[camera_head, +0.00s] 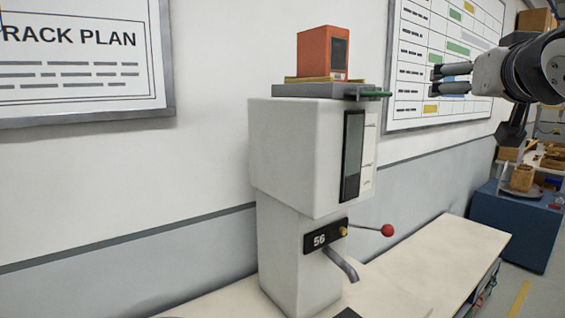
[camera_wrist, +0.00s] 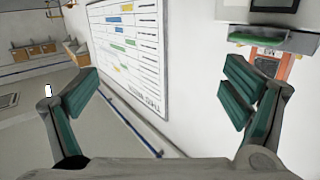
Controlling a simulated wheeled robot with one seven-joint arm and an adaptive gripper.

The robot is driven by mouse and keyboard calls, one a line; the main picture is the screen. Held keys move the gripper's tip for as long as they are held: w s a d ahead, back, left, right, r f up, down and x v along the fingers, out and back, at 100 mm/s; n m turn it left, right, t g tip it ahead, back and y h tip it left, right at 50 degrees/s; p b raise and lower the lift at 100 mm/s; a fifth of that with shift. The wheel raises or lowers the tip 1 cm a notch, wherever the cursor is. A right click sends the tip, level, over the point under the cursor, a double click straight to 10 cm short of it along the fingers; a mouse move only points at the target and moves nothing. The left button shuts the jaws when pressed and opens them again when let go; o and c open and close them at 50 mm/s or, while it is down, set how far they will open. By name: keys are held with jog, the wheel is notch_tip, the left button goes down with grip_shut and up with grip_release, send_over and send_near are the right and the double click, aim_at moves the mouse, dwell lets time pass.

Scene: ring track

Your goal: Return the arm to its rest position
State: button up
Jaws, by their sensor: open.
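My gripper (camera_head: 452,78) is at the upper right in the head view, in front of the wall chart and to the right of the white machine. In the wrist view its two fingers (camera_wrist: 160,100) stand wide apart with nothing between them. The arm reaches in from the right edge of the head view. Most of my arm is out of the picture.
A white machine (camera_head: 290,150) numbered 56 stands on a pale bench (camera_head: 440,250), with an orange box (camera_head: 322,52) on its grey top plate. A red-knobbed lever (camera_head: 387,230) sticks out right. A wall chart (camera_head: 440,45) hangs behind; a blue cabinet (camera_head: 510,225) stands right.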

jog(key=s+a+f+n+g+y, duration=0.1)
jog(key=s+a+f+g, duration=0.2)
jog(key=s+f, duration=0.3)
jog(key=s+a+f+n+g+y, duration=0.1)
jog(key=s+a+f+g+y, duration=0.1)
jog(key=s+a+f+g, duration=0.2)
jog(key=s+a+f+n+g+y, duration=0.1)
jog(key=s+a+f+g, duration=0.3)
jog(key=s+f, duration=0.6)
notch_tip(320, 180, down, 8)
jog(key=shift+s+a+f, duration=0.1)
jog(key=shift+s+a, duration=0.1)
jog(key=shift+a, duration=0.1)
